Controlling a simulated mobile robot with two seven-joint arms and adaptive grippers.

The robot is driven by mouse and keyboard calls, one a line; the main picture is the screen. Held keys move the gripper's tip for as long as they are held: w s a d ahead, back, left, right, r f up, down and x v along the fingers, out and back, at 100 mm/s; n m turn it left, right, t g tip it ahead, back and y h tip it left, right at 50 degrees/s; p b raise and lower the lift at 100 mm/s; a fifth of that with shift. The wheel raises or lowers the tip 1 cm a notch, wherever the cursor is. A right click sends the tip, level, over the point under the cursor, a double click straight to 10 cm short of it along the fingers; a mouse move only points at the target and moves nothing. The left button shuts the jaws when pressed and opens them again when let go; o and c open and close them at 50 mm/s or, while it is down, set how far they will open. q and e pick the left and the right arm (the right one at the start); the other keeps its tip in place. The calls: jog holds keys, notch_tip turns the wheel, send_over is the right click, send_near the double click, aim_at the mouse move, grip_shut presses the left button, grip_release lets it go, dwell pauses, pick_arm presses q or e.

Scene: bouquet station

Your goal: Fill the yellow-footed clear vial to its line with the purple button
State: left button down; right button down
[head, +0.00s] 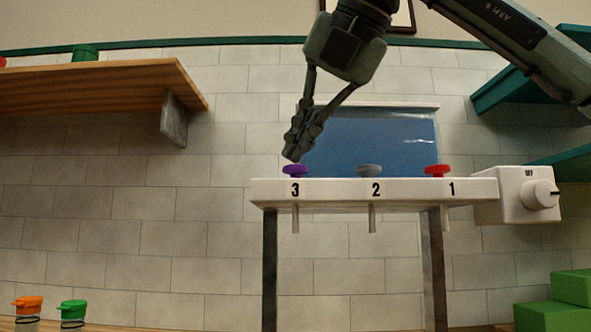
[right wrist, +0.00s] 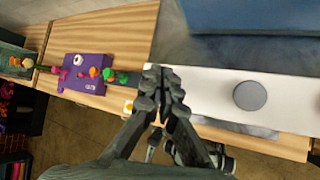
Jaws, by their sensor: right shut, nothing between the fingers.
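The purple button (head: 295,171) sits on the white dispenser bar (head: 335,190) above the label 3, with a nozzle (head: 296,219) below it. My right gripper (head: 295,150) is shut and empty, its fingertips just above the purple button; I cannot tell whether they touch it. In the right wrist view my shut fingers (right wrist: 162,85) hide the purple button. The yellow-footed vial does not show in the head view. A small yellow and white thing (right wrist: 129,107) beside my fingers in the right wrist view is too small to identify. My left gripper is out of view.
A grey button (head: 369,170) and a red button (head: 437,170) share the bar, with a knob box (head: 517,195) at its right end. A blue tank (head: 372,140) stands behind. A wooden shelf (head: 90,84) hangs at left. Green blocks (head: 553,312) lie lower right.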

aim_at(299, 166)
jog(key=shift+f+b, duration=0.45)
jog(key=shift+f, duration=0.2)
dwell(0.7)
dwell(0.3)
jog(key=shift+r+p, duration=0.9)
jog(key=shift+r, duration=0.15)
notch_tip(299, 166, up, 5)
jog(key=p, duration=0.4)
jog(key=shift+r+p, duration=0.1)
jog(key=shift+p, duration=0.3)
dwell(0.8)
